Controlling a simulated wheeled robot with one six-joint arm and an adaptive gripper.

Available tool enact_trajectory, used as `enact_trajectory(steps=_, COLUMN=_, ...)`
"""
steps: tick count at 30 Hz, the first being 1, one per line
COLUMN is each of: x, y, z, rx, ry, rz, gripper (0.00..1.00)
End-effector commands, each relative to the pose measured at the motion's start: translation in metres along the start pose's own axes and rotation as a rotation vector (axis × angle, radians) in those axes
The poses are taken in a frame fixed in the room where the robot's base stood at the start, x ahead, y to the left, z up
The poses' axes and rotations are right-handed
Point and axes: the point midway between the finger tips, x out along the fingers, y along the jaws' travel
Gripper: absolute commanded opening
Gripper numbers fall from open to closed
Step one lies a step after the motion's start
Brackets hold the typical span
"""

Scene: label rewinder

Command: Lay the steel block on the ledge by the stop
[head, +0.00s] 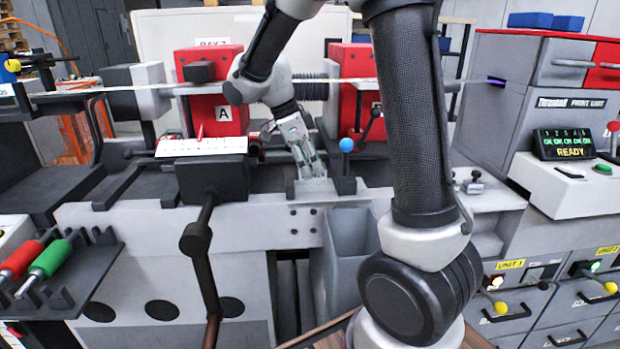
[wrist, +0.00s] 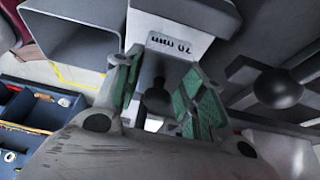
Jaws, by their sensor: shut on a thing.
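My gripper (head: 312,172) points down at the middle of the machine front in the head view. In the wrist view its green-padded fingers (wrist: 158,95) are closed around a dark knob (wrist: 157,98). The knob appears to belong to the grey steel block (wrist: 178,22) marked "70 mm". In the head view the block (head: 314,189) is just below the fingertips, at the pale ledge (head: 272,213). A dark block (head: 343,186), possibly the stop, is close on its right. I cannot tell whether the steel block rests on the ledge or touches the dark block.
An open grey bin (head: 351,246) is below and right of the block; it also shows in the wrist view (wrist: 70,42). A dark post (head: 202,240) stands left. A blue-ball lever (head: 346,145) is close to my gripper. A dark lobed knob (wrist: 276,84) shows in the wrist view.

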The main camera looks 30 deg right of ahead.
Motion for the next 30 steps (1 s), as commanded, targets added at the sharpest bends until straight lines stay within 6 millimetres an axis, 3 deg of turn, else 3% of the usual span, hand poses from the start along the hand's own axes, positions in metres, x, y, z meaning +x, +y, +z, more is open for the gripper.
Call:
enact_trajectory(steps=9, x=0.034, y=0.0, z=0.014, rx=-0.002, ry=0.001, rz=0.0, gripper=0.01)
enact_trajectory(steps=19, x=0.036, y=0.0, z=0.015, rx=-0.002, ry=-0.001, rz=-0.002, gripper=0.01)
enact_trajectory(steps=20, x=0.037, y=0.0, z=0.016, rx=-0.002, ry=-0.001, rz=-0.001, gripper=0.43)
enact_trajectory(steps=22, x=0.037, y=0.0, z=0.015, rx=-0.002, ry=-0.001, rz=-0.001, gripper=0.56)
enact_trajectory(steps=23, x=0.037, y=0.0, z=0.015, rx=-0.002, ry=-0.001, rz=-0.001, gripper=0.61)
enact_trajectory(steps=30, x=0.036, y=0.0, z=0.015, rx=-0.002, ry=-0.001, rz=-0.001, gripper=0.61)
